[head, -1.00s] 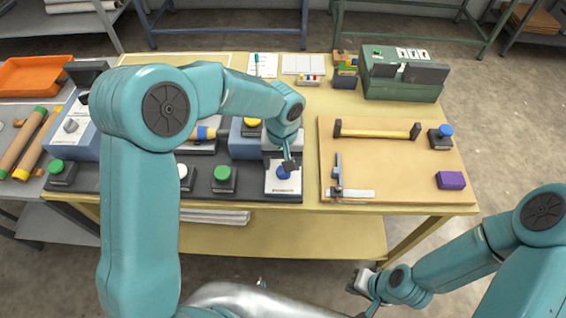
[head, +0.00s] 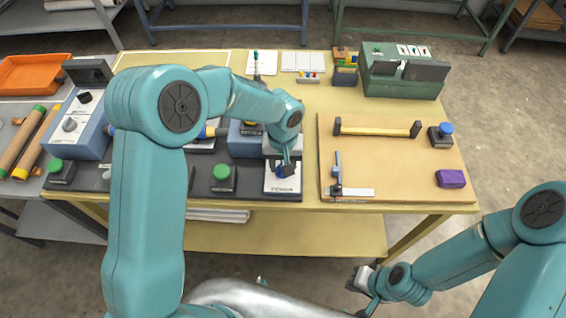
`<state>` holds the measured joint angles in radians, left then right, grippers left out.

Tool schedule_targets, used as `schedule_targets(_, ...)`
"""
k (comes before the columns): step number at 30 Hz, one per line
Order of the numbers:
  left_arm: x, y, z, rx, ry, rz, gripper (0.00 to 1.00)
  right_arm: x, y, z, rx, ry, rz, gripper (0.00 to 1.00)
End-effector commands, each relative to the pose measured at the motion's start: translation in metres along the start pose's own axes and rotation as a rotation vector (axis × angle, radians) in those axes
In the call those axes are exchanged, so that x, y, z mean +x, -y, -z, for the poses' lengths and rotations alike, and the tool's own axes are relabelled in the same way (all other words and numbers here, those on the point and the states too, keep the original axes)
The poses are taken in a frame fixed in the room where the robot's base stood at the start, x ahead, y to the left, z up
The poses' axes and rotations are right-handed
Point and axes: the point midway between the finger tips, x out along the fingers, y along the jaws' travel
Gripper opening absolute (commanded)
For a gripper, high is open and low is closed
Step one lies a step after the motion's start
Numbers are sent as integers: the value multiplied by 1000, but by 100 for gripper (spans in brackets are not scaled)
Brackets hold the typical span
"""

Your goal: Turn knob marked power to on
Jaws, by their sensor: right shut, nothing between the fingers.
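My right gripper (head: 360,281) is shut and empty, low in front of the bench. A blue box (head: 88,140) at the left carries a grey knob (head: 69,124) and a black knob; their marks are not readable.
Green buttons (head: 221,172) stand along the dark front strip. A wooden board (head: 390,160) with a yellow-handled bar, a purple block (head: 450,178) and a blue-topped knob (head: 445,129) lies at right. A green box (head: 402,88) stands behind. My left arm hides part of the bench.

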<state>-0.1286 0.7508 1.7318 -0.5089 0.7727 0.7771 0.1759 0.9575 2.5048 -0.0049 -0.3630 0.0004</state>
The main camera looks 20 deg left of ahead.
Motion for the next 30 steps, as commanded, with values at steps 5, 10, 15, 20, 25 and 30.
schedule_targets(5,0,0,0,69,0,0,12,5,-2,0,0,0,0,0)
schedule_targets(10,1,0,0,192,0,0,12,11,-4,0,0,0,0,0)
schedule_targets(15,0,0,0,349,1,0,12,17,-6,0,0,0,0,0)
schedule_targets(20,0,0,0,501,1,0,12,21,-8,0,0,0,0,0)
schedule_targets(25,-1,0,0,657,1,1,12,24,-9,0,0,0,0,0)
schedule_targets(30,-1,0,0,796,1,1,12,25,-9,0,0,0,0,0)
